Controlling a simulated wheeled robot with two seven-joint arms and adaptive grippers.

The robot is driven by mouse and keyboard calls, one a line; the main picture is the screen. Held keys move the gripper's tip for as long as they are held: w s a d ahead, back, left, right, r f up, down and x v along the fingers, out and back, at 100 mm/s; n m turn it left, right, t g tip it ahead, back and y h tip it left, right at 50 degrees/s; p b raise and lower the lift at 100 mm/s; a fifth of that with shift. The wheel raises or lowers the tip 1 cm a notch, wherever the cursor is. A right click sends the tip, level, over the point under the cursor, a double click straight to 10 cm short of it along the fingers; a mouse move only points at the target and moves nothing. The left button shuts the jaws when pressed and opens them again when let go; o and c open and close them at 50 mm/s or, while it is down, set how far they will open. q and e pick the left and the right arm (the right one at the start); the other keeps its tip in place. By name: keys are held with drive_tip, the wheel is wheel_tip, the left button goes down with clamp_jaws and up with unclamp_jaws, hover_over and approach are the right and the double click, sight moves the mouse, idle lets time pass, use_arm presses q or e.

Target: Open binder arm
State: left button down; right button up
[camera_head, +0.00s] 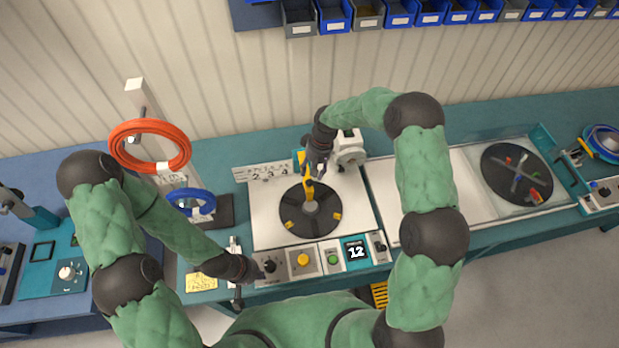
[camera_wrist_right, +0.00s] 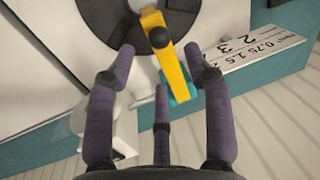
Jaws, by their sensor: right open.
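The yellow binder arm (camera_head: 308,191) lies over the black round plate (camera_head: 296,222) of the winding machine, reaching towards its grey hub (camera_head: 311,206). My right gripper (camera_head: 315,170) is over the arm's rear end. In the right wrist view, the binder arm (camera_wrist_right: 174,65) runs from the dark hub area to a teal base (camera_wrist_right: 181,90). The right gripper's fingers (camera_wrist_right: 163,72) are spread around the arm's rear part with visible gaps. My left gripper (camera_head: 237,287) is at the machine's front left corner, by the control panel; its fingers are too small to read.
An orange cable coil (camera_head: 150,146) hangs on a post at the left, above a blue reel (camera_head: 191,203). The front panel has a yellow button (camera_head: 302,260), a green button (camera_head: 333,259) and a display (camera_head: 356,250). A numbered scale strip (camera_head: 268,171) lies behind the plate.

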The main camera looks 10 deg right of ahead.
sight(310, 180)
drive_tip(key=f, duration=0.3)
drive_tip(key=a+f, duration=0.1)
drive_tip(key=f, duration=0.2)
drive_tip(key=shift+a+f+p, duration=0.1)
drive_tip(key=shift+f+p, duration=0.1)
drive_tip(key=shift+p, duration=0.15)
drive_tip(key=shift+s, duration=0.1)
clamp_jaws()
